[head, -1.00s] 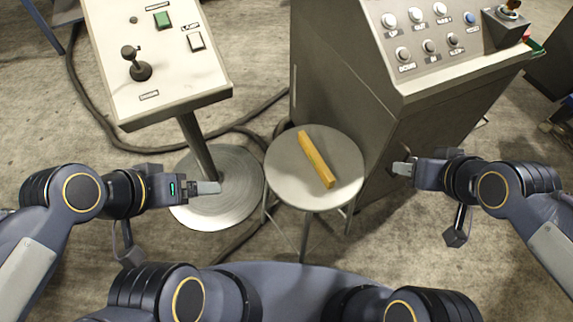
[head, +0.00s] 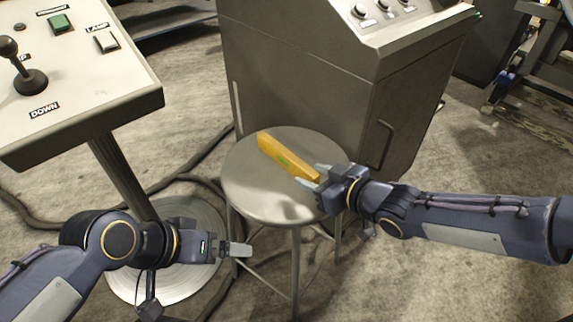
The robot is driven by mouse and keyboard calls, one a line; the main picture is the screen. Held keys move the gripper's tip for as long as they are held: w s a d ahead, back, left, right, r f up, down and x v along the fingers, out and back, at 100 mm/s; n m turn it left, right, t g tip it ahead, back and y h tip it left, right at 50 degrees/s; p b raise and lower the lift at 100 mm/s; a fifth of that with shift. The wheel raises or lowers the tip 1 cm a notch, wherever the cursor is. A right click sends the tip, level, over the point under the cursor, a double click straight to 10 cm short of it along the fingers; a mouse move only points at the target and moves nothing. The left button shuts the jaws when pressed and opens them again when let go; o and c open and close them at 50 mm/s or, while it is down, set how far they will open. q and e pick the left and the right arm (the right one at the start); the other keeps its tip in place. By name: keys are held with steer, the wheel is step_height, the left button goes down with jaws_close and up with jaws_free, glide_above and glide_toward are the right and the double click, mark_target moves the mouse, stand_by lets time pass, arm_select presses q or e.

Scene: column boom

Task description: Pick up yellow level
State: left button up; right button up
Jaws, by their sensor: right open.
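The yellow level (head: 283,155) lies flat on the round grey stool (head: 247,195), running from the upper left to the lower right of the seat. A greenish mark shows on its side. My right gripper (head: 312,176) is open at the near right end of the level, its fingertips pointing left toward that end. I cannot tell whether the fingers touch the level. My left gripper (head: 240,249) hangs in front of the stool's left side, apart from the level, and its finger gap does not show clearly.
A control pedestal (head: 75,110) with a joystick and buttons stands at the left on a round base. A grey console cabinet (head: 290,80) stands right behind the stool. Dark cables (head: 190,160) lie on the concrete floor at the left.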

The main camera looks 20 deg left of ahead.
mark_target(302, 170)
steer(key=b+x, duration=0.1)
steer(key=x, duration=0.3)
steer(key=shift+w+d+b, duration=0.15)
steer(key=shift+b, duration=0.2)
steer(key=shift+w+a, duration=0.2)
steer(key=shift+a, duration=0.05)
steer(key=shift+c, duration=0.2)
jaws_close()
